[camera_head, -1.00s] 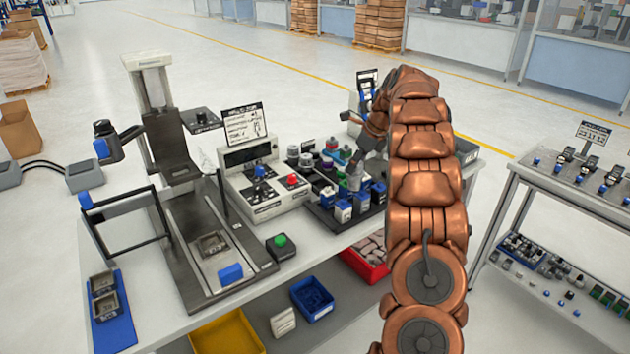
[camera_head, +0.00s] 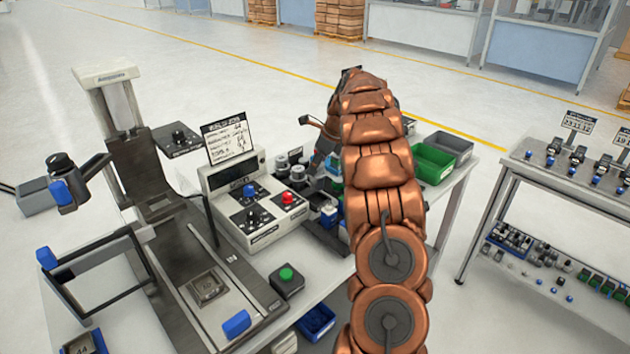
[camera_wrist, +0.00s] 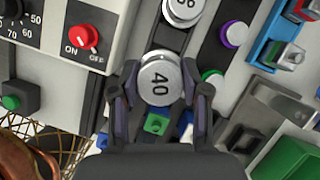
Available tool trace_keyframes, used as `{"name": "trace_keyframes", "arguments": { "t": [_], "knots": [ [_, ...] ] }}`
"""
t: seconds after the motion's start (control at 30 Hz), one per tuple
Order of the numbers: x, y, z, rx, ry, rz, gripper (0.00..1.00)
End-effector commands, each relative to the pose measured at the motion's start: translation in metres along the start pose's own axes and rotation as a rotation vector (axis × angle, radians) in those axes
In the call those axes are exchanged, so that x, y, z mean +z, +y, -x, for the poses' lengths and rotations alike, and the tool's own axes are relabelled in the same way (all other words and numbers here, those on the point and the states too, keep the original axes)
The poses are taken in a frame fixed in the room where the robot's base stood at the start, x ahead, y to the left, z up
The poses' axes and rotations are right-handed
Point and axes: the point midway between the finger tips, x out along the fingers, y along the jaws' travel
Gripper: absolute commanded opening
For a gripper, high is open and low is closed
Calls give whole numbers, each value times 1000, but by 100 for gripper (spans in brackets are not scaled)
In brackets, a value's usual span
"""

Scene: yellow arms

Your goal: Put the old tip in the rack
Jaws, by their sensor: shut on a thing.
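My gripper (camera_wrist: 160,92) is shut on a silver round tip marked 40 (camera_wrist: 158,76), one finger on each side of it. The dark rack (camera_wrist: 218,48) lies beyond and beside it in the wrist view, with another silver numbered tip (camera_wrist: 184,10), a purple-ringed tip (camera_wrist: 234,34) and a green-ringed one. I cannot tell whether the held tip is clear of the rack or touching it. In the head view, silver tips (camera_head: 298,173) show beside the control box, while my arm hides most of the rack and the held tip.
The control box (camera_head: 250,205) with a red knob (camera_wrist: 84,38) stands left of the rack. A green-button box (camera_head: 287,280) and a press stand (camera_head: 165,160) are further left. Green (camera_head: 433,163) and grey bins stand at the table's right end. A second table (camera_head: 570,175) is at right.

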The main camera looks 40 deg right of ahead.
Motion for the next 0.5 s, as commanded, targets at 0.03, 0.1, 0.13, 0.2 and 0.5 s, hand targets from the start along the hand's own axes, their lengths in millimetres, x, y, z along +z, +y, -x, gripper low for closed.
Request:
{"name": "trace_keyframes", "arguments": {
  "t": [0.03,0.1,0.13,0.2,0.5],
  "knots": [
    [-4,0,-5,0,1,-5,0],
    [-6,0,-13,1,2,-3,0],
    [-7,0,-15,2,1,-2,0],
    [-8,0,-19,2,0,-1,0],
    [-19,2,-51,4,1,2,0]
  ]
}}
